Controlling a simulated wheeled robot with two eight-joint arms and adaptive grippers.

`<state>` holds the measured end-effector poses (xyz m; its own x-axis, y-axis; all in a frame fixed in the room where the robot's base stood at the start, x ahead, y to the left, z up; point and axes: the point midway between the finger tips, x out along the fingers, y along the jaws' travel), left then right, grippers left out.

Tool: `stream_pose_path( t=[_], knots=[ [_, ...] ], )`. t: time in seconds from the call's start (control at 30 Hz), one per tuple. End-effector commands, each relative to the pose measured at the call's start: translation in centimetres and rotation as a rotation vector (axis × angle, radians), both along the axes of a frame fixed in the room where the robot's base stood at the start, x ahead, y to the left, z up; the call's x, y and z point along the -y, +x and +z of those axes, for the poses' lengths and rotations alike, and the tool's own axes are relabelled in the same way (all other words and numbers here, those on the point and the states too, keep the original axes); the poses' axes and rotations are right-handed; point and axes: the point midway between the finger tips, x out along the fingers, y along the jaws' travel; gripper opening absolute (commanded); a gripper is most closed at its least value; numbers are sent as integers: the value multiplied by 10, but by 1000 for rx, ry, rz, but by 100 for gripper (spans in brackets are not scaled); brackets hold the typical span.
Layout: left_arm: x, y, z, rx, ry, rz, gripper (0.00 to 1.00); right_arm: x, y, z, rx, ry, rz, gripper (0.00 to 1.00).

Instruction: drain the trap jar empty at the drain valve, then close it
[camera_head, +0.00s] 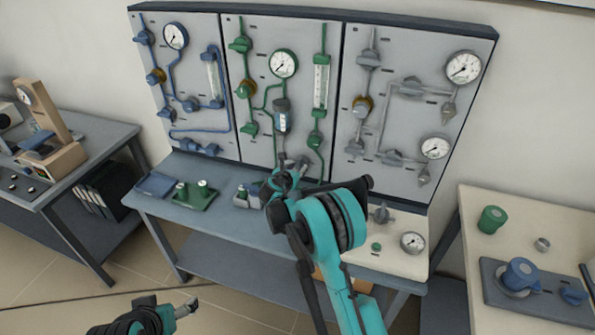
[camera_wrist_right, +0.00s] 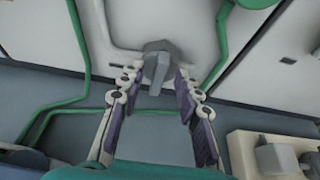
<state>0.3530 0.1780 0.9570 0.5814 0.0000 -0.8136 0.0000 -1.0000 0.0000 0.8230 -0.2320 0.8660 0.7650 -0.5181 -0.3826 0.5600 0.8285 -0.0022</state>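The trap jar (camera_head: 282,121) appears to be the small dark-capped vessel on the green middle panel below the gauge; its liquid level is too small to read. A grey valve handle (camera_wrist_right: 157,72), apparently the drain valve, is on the panel foot beneath it. In the head view my right gripper (camera_head: 289,174) is in front of this spot and largely hides the valve. In the right wrist view the fingers (camera_wrist_right: 158,84) are open, one on each side of the handle, with visible gaps. My left gripper (camera_head: 190,306) is low at the front, away from the panel; its opening is unclear.
Blue (camera_head: 180,80) and grey (camera_head: 410,105) panels with gauges and valves flank the middle one. The bench (camera_head: 225,225) below holds a blue tray (camera_head: 157,185) and a green tray (camera_head: 196,197). A beige side table (camera_head: 475,230) stands at right.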

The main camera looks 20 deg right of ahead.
Motion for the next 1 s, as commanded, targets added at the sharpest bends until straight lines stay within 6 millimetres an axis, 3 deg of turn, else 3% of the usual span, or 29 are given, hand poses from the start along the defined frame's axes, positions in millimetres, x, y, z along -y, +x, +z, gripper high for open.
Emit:
stream_pose_path(
  t=[0.33, 0.47, 1.0],
  knots=[
    [0, 0, -1, 0, 0, 0, 79, 3, 5, -2, 1, 1, 1, 34],
    [0, 0, -1, 0, 0, 0, 79, 3, 5, -2, 1, 1, 1, 0],
    [0, 0, -4, 0, 0, 0, 79, 4, 3, -2, 48, 72, 0, 0]
  ],
)
